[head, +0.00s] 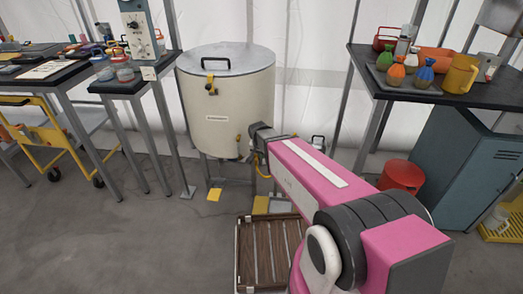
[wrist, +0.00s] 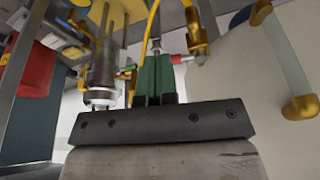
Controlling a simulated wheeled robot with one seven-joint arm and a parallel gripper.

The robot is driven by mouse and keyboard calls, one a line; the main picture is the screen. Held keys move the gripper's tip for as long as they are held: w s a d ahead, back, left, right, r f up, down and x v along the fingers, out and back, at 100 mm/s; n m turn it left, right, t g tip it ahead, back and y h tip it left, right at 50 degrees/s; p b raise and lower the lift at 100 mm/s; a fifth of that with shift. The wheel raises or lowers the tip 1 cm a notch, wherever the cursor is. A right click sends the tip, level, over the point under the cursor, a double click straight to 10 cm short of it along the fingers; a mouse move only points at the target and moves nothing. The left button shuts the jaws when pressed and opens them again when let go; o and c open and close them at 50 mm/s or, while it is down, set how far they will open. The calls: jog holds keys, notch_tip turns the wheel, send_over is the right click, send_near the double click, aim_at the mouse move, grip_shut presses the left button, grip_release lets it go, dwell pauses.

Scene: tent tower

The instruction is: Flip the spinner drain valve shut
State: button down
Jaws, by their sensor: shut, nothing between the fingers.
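The spinner is a cream drum (head: 228,110) with a grey lid, standing left of my arm in the head view. Its cream wall (wrist: 245,70) fills the right of the wrist view. A brass valve fitting (wrist: 196,38) with a small red lever (wrist: 179,59) shows near the wall; I take it for the drain valve. My gripper (wrist: 155,70) is shut and empty, its green fingers close to the red lever. Whether they touch it cannot be told. In the head view my arm's end covers the area beside the drum, and the fingers are hidden.
A yellow hose (wrist: 152,22) runs down near the fingers. A metal cylinder (wrist: 102,68) stands left of them, and a sight tube (wrist: 285,65) with brass ends is at right. A slatted wooden crate (head: 268,252) lies on the floor. Open floor is at left.

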jog(key=w+d+f, duration=0.2)
jog(key=w+f, duration=0.2)
jog(key=shift+w, duration=0.3)
jog(key=shift+w+d+f, duration=0.1)
jog(key=shift+w+d, duration=0.2)
jog(key=shift+w, duration=0.2)
jog(key=shift+w+d, duration=0.25)
jog(key=shift+w, duration=0.2)
